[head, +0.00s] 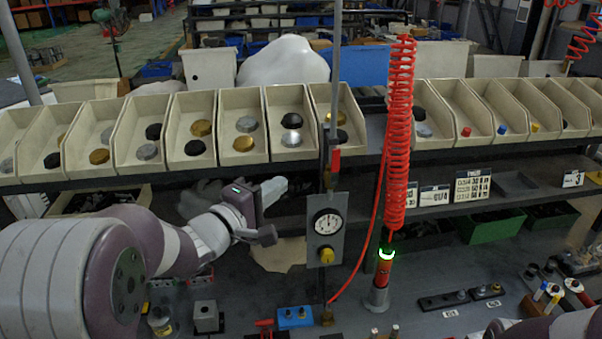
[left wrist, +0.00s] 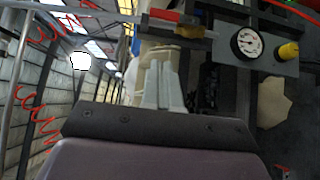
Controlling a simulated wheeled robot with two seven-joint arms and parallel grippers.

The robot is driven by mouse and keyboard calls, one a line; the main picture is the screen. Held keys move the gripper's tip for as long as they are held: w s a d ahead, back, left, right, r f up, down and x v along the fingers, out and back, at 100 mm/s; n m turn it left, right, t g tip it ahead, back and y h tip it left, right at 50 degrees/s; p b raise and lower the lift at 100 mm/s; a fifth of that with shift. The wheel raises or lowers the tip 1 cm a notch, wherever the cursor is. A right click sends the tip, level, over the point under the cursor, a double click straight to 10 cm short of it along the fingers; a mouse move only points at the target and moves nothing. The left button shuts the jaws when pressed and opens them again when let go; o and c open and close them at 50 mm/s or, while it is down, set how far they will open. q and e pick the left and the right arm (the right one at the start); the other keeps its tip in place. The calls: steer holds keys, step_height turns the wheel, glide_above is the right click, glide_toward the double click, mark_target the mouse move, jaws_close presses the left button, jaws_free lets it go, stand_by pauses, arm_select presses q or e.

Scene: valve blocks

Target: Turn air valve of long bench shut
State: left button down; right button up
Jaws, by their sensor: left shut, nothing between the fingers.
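The air valve's red lever (head: 334,158) sits on the thin upright pipe above the grey gauge panel (head: 314,250) at the bench's middle. The lever appears to lie along the pipe. In the left wrist view the red lever (left wrist: 176,17) shows at the top, beyond the fingertips. The panel carries a round gauge (head: 327,222) and a yellow knob (head: 326,256). My left gripper (head: 282,184) is shut and empty, left of the lever and apart from it. Its pale fingers (left wrist: 157,72) are together in the left wrist view. My right gripper is out of view.
A coiled red hose (head: 400,130) hangs right of the valve, above a red tool with a lit green ring (head: 386,254). A row of beige bins (head: 190,132) with round parts runs behind. Small blocks and fittings lie on the dark bench top (head: 430,270).

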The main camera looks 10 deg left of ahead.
arm_select(q)
steer(key=p, duration=0.3)
glide_toward(335, 169)
steer(key=w+a+r, duration=0.2)
steer(key=w+a, duration=0.1)
steer(key=w, duration=0.1)
steer(key=w+d, duration=0.1)
steer(key=d, duration=0.1)
steer(key=w+d+p, duration=0.1)
steer(key=d, duration=0.1)
steer(key=shift+w, duration=0.1)
steer(key=shift+w, duration=0.1)
steer(key=shift+p, duration=0.35)
steer(key=shift+d+r+p, duration=0.15)
steer(key=shift+d+p, duration=0.05)
steer(key=shift+p, duration=0.25)
